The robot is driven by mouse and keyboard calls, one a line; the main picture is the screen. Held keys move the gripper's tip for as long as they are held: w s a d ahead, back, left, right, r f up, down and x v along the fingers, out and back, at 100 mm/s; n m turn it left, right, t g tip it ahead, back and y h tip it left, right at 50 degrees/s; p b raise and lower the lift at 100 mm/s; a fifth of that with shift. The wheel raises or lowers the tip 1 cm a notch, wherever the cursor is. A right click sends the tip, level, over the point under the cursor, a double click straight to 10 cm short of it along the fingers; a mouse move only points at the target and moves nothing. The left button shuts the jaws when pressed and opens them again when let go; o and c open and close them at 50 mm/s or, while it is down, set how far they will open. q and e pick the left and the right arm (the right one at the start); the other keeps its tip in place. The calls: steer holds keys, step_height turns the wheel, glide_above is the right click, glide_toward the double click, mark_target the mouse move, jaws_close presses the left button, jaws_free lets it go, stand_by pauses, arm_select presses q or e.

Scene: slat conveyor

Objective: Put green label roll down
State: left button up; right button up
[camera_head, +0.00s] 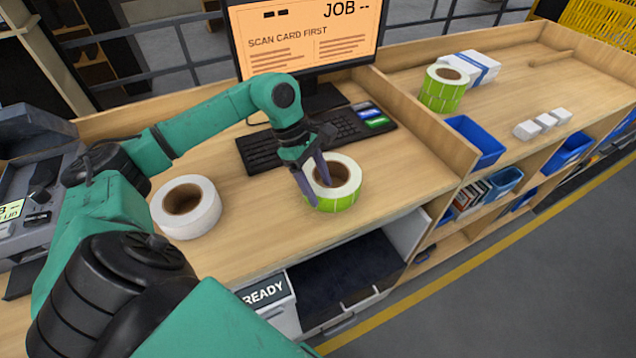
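A green label roll (347,199) with a white top and a brown core sits on the wooden bench in front of the keyboard. It looks flat on the bench top. My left gripper (320,195) points down at its left side, with one finger in the core and the other outside the roll wall. The fingers straddle the wall; whether they press on it cannot be made out. A second green roll (441,95) stands on the right-hand bench section. My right gripper is out of view.
A white roll (187,222) lies to the left on the bench (250,235). A keyboard (262,155) and monitor (305,45) stand behind. A raised divider (425,125) is at the right. An open drawer (345,275) is below the front edge.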

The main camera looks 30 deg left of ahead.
arm_select(q)
steer(key=shift+a+r, duration=0.1)
steer(key=shift+a+r+b, duration=0.15)
steer(key=shift+r+b, duration=0.15)
steer(key=b+v, duration=0.1)
steer(key=v, duration=0.9)
steer(key=shift+r+b, duration=0.3)
steer(key=shift+o, duration=0.6)
steer(key=shift+a+r, duration=0.15)
steer(key=shift+r, duration=0.15)
steer(key=shift+y, duration=0.7)
steer(key=x, duration=0.4)
steer(key=d+p+x, duration=0.1)
steer(key=x, duration=0.4)
steer(key=p+x, duration=0.1)
steer(key=x, duration=0.3)
steer(key=shift+d, duration=0.3)
steer(key=shift+f, duration=0.15)
jaws_close()
